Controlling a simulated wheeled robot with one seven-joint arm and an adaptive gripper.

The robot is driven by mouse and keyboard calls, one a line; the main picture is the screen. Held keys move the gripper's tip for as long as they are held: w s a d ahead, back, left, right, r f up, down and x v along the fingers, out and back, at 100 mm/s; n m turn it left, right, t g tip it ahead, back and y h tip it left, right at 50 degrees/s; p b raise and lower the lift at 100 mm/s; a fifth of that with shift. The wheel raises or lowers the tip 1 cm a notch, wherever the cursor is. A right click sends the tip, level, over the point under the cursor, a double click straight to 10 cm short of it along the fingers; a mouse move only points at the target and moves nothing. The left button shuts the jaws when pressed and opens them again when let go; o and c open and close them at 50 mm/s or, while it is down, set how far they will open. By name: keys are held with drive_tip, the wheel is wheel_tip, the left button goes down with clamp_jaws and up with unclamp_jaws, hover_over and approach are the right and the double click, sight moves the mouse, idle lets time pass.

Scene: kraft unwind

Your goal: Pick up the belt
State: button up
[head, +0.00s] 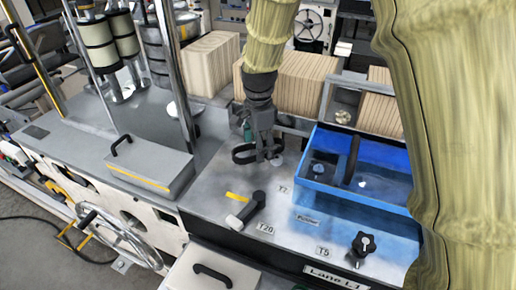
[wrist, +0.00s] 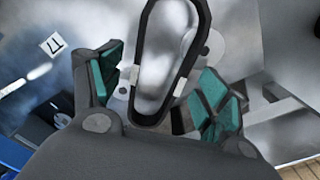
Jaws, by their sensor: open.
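The belt is a closed black loop (head: 240,161) on the grey machine top in the head view, just left of and below my gripper (head: 264,153). In the wrist view the belt (wrist: 139,50) is a long narrow loop with light patches on its sides, and its near end lies between the fingers. My gripper (wrist: 160,88) is open there, with teal pads spread on both sides of the belt's near end. Neither pad clearly presses on it. The fingertips partly overlap the belt in the head view, and contact cannot be told.
A blue tray (head: 385,154) with dark items stands right of my gripper. A black-handled lever (head: 247,208) and a black knob (head: 363,243) rise from the front of the top. A grey lidded box (head: 150,165) is at left. Striped brown blocks (head: 303,80) stand behind.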

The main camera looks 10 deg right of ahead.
drive_tip(key=shift+w+f, duration=0.1)
drive_tip(key=shift+w, duration=0.05)
drive_tip(key=shift+s+r, duration=0.25)
drive_tip(key=shift+s, duration=0.1)
drive_tip(key=shift+c, duration=0.4)
drive_tip(key=c, duration=0.3)
drive_tip(key=shift+w+f, duration=0.1)
drive_tip(key=shift+w, duration=0.05)
drive_tip(key=c, duration=0.7)
drive_tip(key=shift+c, duration=0.6)
